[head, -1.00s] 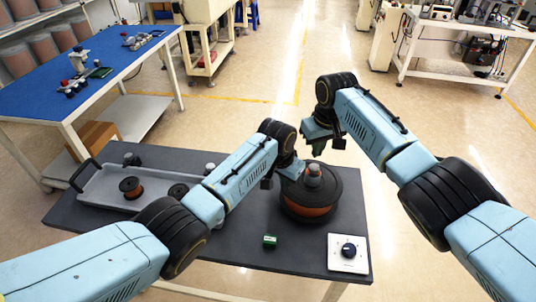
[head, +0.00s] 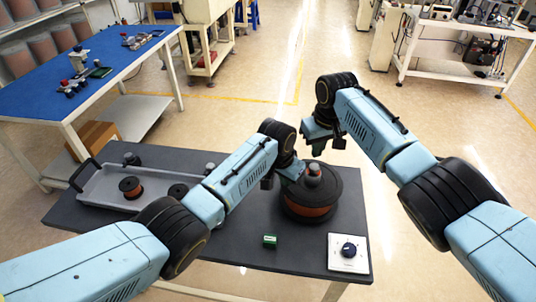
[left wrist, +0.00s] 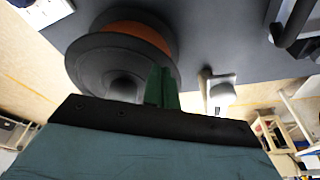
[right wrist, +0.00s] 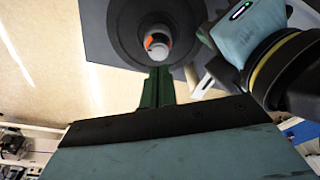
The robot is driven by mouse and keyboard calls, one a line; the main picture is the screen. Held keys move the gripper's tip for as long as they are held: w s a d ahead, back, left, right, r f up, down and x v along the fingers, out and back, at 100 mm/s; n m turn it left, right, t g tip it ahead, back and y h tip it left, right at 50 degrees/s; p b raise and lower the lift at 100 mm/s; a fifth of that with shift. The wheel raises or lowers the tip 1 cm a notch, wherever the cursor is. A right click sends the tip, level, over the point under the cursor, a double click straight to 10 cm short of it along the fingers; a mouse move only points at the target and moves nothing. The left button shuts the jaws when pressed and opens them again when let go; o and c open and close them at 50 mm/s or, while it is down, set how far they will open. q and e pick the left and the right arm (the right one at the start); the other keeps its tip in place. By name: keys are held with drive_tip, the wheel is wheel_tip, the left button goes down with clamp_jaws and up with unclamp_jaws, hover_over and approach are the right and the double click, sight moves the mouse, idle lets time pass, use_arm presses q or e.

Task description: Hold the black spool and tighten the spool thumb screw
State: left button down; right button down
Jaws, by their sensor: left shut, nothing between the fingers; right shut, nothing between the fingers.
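The black spool (head: 338,187) with an orange-brown winding stands on the dark table, right of its middle. Its thumb screw (head: 314,171), a grey knob with a red-orange part, sits on top; in the right wrist view the knob (right wrist: 157,42) shows at the spool's centre. My left gripper (head: 296,174) is shut and empty at the spool's left upper edge. In the left wrist view its green fingers (left wrist: 161,86) overlap the spool flange (left wrist: 90,65); contact cannot be told. My right gripper (head: 318,150) is shut and empty, above and behind the spool; its fingers (right wrist: 158,86) point toward the knob.
A grey tray (head: 98,193) with small spools stands on the table's left. A blue-topped table (head: 60,75) stands at the back left.

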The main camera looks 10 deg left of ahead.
drive_tip(key=shift+f, duration=0.35)
drive_tip(key=c, duration=2.2)
unclamp_jaws()
drive_tip(key=shift+b, duration=0.3)
drive_tip(key=c, duration=1.9)
unclamp_jaws()
drive_tip(key=o, duration=0.8)
drive_tip(key=w+d+f+t, duration=0.1)
drive_tip(key=w+d, duration=0.1)
drive_tip(key=w+d+f+m+t, duration=0.1)
drive_tip(key=w+d+t, duration=0.1)
drive_tip(key=w+d+f+m+t, duration=0.1)
drive_tip(key=w+d+f+t, duration=0.1)
drive_tip(key=shift+w+d, duration=0.1)
drive_tip(key=shift+w, duration=0.25)
drive_tip(key=w+d+t+y, duration=0.1)
drive_tip(key=w+d+t, duration=0.2)
drive_tip(key=d+t, duration=0.2)
drive_tip(key=n+g+y, duration=0.2)
drive_tip(key=n+y, duration=0.5)
drive_tip(key=y, duration=0.6)
approach(319, 170)
drive_tip(key=x, duration=1.1)
drive_tip(key=shift+a, duration=0.25)
